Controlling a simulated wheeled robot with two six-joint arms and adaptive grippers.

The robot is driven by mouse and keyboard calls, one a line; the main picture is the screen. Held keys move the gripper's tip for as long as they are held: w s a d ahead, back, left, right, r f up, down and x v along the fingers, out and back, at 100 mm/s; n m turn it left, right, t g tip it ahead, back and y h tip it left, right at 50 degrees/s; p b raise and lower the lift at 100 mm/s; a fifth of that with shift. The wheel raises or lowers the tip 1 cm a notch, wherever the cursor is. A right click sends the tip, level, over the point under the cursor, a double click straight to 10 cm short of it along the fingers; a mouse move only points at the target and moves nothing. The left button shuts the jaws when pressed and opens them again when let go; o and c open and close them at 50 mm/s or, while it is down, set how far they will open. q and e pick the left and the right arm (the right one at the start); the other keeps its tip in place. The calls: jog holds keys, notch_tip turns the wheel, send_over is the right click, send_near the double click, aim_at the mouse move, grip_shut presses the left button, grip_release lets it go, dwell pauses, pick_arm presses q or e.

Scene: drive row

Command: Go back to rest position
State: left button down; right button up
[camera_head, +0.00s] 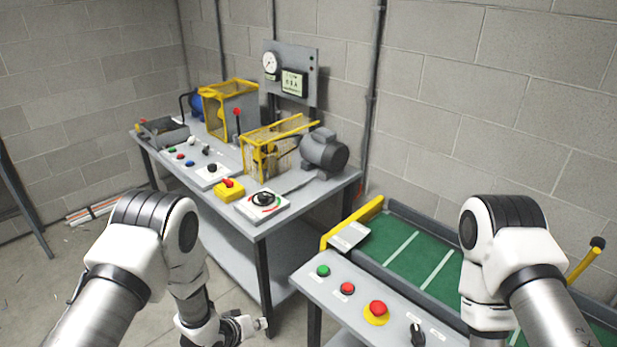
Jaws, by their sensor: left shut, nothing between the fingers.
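My left gripper (256,326) shows at the bottom, left of centre, in front of the grey workbench. It is shut and empty, and touches nothing that I can see. My left arm (150,240) comes in from the lower left and bends down to it. My right arm (503,232) comes in from the lower right and bends down over the near panel and conveyor. My right gripper is out of the frame, below the bottom edge.
The grey workbench (325,191) holds a motor (324,150), yellow guards, a rotary switch (263,200) and several buttons. The near panel (318,292) has a green button (323,271), a red button (347,288) and a red mushroom button (376,309). A green conveyor (409,259) lies behind it. Floor at left is open.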

pick_arm(q)
notch_tip(320, 180, down, 6)
jog(key=s+a+f+n+b, duration=0.1)
jog(key=s+a+b, duration=0.1)
jog(key=b, duration=0.1)
jog(key=s+a+f+g+y+b, duration=0.2)
jog(key=s+a+f+b, duration=0.2)
jog(key=s, duration=0.5)
jog(key=s+a+f+g+y+b, duration=0.1)
jog(key=s+a+f+g+b, duration=0.2)
jog(key=s+f, duration=0.35)
jog(key=s+a+r+m+g+y, duration=0.1)
jog(key=s+r, duration=0.1)
jog(key=s, duration=0.4)
jog(key=s+a+r+m+g+y, duration=0.1)
jog(key=s+a+r+m, duration=0.1)
jog(key=s, duration=0.5)
jog(key=shift+g, duration=0.4)
pick_arm(e)
notch_tip(320, 180, down, 12)
jog(key=w, duration=0.1)
jog(key=shift+d+r, duration=0.15)
jog(key=shift+d, duration=0.15)
jog(key=shift+w, duration=0.1)
